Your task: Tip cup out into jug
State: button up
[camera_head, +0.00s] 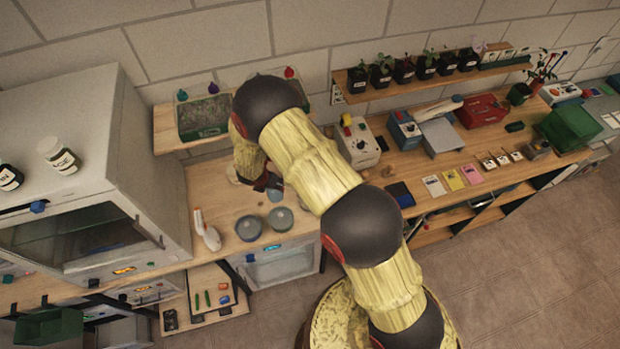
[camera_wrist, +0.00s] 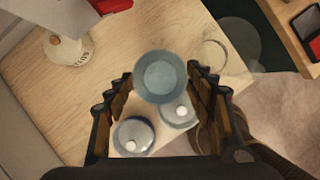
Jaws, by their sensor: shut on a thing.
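My gripper (camera_wrist: 161,75) is shut on a round blue-grey cup (camera_wrist: 160,78), whose rim faces the wrist camera, with a paler disc inside. In the head view my gripper (camera_head: 266,183) is partly hidden behind my arm, and the blue-grey cup (camera_head: 275,194) shows just below it. In the wrist view a clear round rim (camera_wrist: 212,54) stands on the wood at the upper right of the cup. It may be the jug, but I cannot tell for sure. I cannot tell what the cup holds.
Two lidded blue-grey pots (camera_head: 248,228) (camera_head: 281,218) stand close to the cup, and they also show below it in the wrist view (camera_wrist: 133,136). A white handheld device (camera_head: 206,231) lies left of them. A large white cabinet (camera_head: 75,170) closes off the left.

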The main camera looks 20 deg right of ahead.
jog(key=shift+w+d+f, duration=0.15)
jog(key=shift+w+f, duration=0.1)
jog(key=shift+w, duration=0.05)
